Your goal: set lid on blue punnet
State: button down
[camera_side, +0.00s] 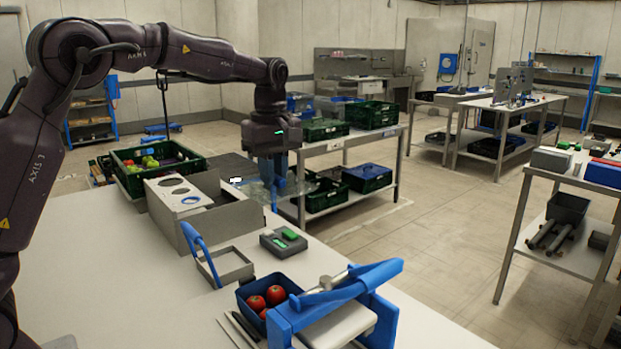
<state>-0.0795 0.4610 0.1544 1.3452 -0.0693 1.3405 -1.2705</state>
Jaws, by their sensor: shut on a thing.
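My gripper (281,190) has blue fingers and points down beyond the far edge of the white table. It is shut on a clear, see-through lid (258,193), held roughly level; its edges are hard to make out. The blue punnet (249,311) stands on the table near the front, with several red round fruits (275,294) in it. The lid is well apart from the punnet, farther back in the picture.
A blue lever device (335,308) stands right beside the punnet. Behind it are a grey tray with a blue handle (232,268), a grey box with green buttons (284,242) and a holed box (180,195). A green crate (190,172) holds produce.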

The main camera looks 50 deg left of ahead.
jog(key=shift+s+a+n, duration=0.4)
jog(key=shift+a, duration=0.45)
jog(key=shift+f, duration=12.55)
jog(key=c, duration=0.6)
grip_release()
jog(key=shift+c, duration=0.2)
jog(key=shift+r, duration=0.1)
notch_tip(320, 180, up, 7)
